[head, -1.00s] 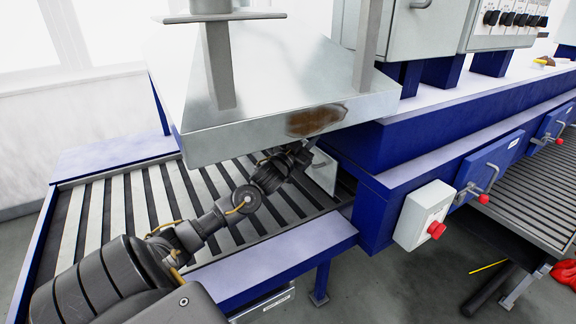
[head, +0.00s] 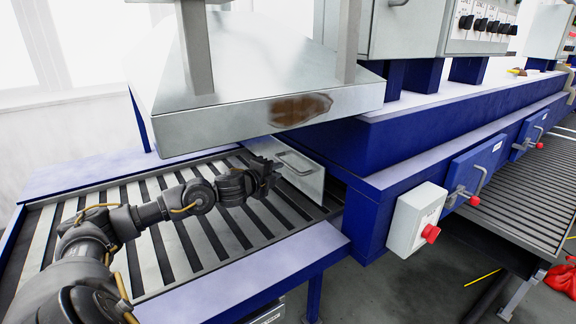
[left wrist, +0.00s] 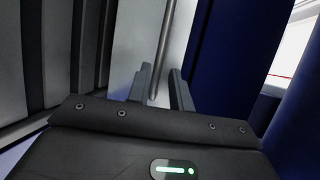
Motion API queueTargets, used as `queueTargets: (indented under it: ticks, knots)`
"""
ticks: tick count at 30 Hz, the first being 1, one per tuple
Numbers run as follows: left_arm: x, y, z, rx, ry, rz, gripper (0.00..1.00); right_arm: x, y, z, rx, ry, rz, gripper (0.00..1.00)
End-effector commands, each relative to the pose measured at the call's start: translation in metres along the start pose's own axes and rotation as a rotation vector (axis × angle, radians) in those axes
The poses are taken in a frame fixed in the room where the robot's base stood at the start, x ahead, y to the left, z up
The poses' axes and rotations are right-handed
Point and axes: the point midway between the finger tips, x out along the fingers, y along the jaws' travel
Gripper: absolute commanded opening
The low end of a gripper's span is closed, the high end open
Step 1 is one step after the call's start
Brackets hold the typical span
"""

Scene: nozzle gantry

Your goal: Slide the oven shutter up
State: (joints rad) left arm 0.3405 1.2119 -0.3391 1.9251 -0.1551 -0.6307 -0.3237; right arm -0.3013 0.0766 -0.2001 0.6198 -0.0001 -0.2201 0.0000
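The oven shutter (head: 308,184) is a pale metal plate across the oven mouth at the end of the slatted conveyor, with a bar handle (head: 291,166) on its face. It appears lowered, close to the conveyor. My left gripper (head: 271,172) is just left of the handle, in front of the shutter. In the left wrist view the gripper (left wrist: 160,88) is open, its two fingers apart. The handle bar (left wrist: 163,45) runs down between the fingers in the picture; gaps show beside it, and I cannot tell how deep it sits. My right gripper is not in view.
A metal hood (head: 255,118) with a rusty patch hangs above the conveyor (head: 185,235), close over my left arm. The blue oven body (head: 365,215) is right of the shutter. A grey box (head: 414,216) with a red button sticks out at its front corner.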

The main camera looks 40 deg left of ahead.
Motion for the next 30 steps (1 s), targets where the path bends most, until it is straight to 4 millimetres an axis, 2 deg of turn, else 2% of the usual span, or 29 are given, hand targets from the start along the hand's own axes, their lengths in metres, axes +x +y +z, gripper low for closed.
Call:
queueTargets:
  ticks: [6, 12, 24, 29, 30]
  knots:
    - [0.042, -0.004, 0.000, -0.006, 0.000, -0.002, 0.22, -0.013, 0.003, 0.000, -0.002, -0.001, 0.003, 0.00]
    - [0.065, -0.002, 0.000, -0.003, -0.001, -0.001, 0.22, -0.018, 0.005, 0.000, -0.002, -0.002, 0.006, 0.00]
    - [0.072, 0.000, 0.000, -0.001, 0.001, -0.001, 0.22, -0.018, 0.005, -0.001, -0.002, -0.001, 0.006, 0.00]
    - [0.072, 0.000, 0.000, -0.001, 0.001, -0.001, 0.01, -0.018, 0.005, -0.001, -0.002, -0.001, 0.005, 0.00]
    - [0.072, 0.000, 0.000, -0.002, 0.001, -0.001, 0.00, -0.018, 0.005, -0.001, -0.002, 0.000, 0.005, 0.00]
